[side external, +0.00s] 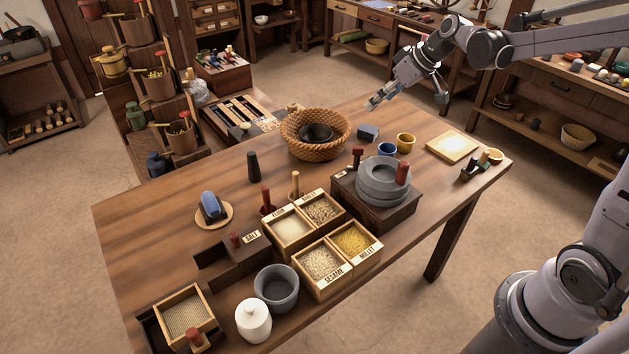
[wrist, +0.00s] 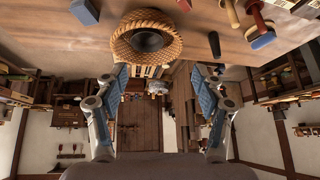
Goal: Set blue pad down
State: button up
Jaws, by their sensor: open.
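My gripper (side external: 377,99) is above the far edge of the table. In the wrist view its two fingers (wrist: 161,84) stand wide apart with nothing between them. A small dark blue block (side external: 368,132) lies on the table just right of the woven basket, below and apart from my gripper. A second blue, rounded piece (side external: 211,205) rests on a round wooden board (side external: 228,216) at the table's left. I cannot tell which is the blue pad. A blue piece (wrist: 263,39) also shows at the upper right of the wrist view.
The woven basket (side external: 289,135) with a dark bowl inside stands near the block. A blue cup (side external: 387,150), a yellow cup (side external: 406,142) and a stone quern (side external: 381,184) stand nearer the front. The table's left part has bare room.

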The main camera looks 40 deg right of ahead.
jog(key=s+a, duration=0.3)
jog(key=s, duration=0.4)
jog(key=s+a+f+m+h, duration=0.1)
jog(key=s+a, duration=0.3)
jog(key=s, duration=0.3)
jog(key=s+a+m, duration=0.1)
jog(key=s+a, duration=0.2)
jog(key=s, duration=0.4)
jog(key=shift+s+a+f+h, duration=0.2)
jog(key=shift+a+h, duration=0.2)
